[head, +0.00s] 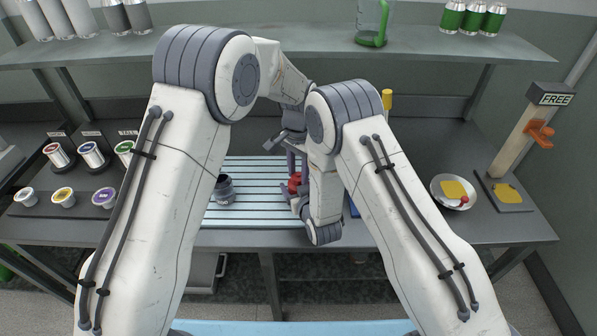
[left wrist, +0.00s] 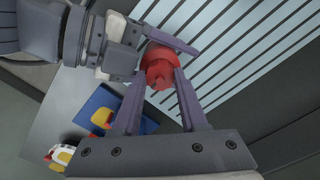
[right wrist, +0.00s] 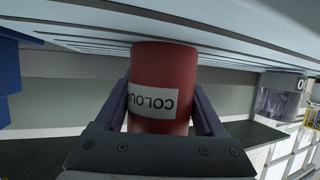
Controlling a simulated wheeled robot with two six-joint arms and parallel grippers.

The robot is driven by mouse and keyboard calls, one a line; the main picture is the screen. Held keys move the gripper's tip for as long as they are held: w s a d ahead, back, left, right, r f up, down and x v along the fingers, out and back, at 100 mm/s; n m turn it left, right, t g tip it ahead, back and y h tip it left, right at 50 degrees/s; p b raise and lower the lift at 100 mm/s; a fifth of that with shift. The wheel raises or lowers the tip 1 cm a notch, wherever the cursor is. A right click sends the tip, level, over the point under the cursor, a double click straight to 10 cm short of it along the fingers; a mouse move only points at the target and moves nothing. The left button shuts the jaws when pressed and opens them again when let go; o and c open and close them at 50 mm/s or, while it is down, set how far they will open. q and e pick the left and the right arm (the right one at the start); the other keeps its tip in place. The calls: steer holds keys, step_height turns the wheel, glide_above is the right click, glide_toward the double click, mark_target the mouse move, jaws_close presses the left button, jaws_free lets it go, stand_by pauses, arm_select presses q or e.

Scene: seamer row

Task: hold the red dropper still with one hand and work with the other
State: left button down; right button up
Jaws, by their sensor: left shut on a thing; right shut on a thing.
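The red dropper (head: 295,184) stands on the slatted light-blue rack in the head view, partly hidden by my grippers. My left gripper (head: 293,165) comes down from above and is shut on the dropper's upper part; the red top shows between its fingers in the left wrist view (left wrist: 158,66). My right gripper (right wrist: 160,92) reaches in from the side, low down, and is shut on the dropper's red body, with a white label reading "COLOU" seen upside down. Both grippers hold the same dropper.
A dark jar (head: 224,190) sits on the rack (head: 262,213) to the left. A blue item (head: 353,207) lies just right of my right gripper. Farther right are a white bowl (head: 441,184) and a "FREE" stand (head: 515,142). Several cups and tins line the left.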

mark_target(298, 176)
arm_select(q)
steer(key=shift+d, duration=0.1)
stand_by(0.3)
steer(key=shift+c, duration=2.1)
jaws_free()
steer(key=shift+r, duration=0.1)
steer(key=shift+w+r, duration=0.1)
steer(key=shift+r, duration=3.9)
